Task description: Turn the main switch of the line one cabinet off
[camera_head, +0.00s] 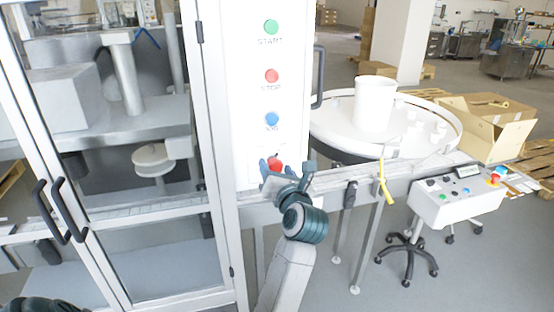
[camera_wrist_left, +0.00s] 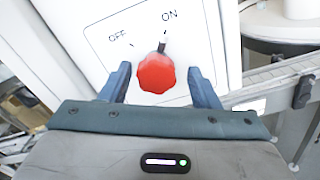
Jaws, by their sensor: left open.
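The main switch is a red knob (camera_head: 274,163) low on the white cabinet panel (camera_head: 262,95). In the left wrist view the red knob (camera_wrist_left: 156,73) sits on a plate with OFF and ON marks, and its dark pointer (camera_wrist_left: 162,46) points toward ON. My left gripper (camera_head: 285,168) is in front of the knob. In the left wrist view its two blue fingers stand open, one on each side of the knob, with gaps between them and it. My right gripper is not in view.
Above the knob are a green START button (camera_head: 271,27), a red STOP button (camera_head: 272,75) and a blue button (camera_head: 271,118). A glass-doored machine (camera_head: 140,200) stands to the left. A round table (camera_head: 335,140) and a control box (camera_head: 455,205) stand to the right.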

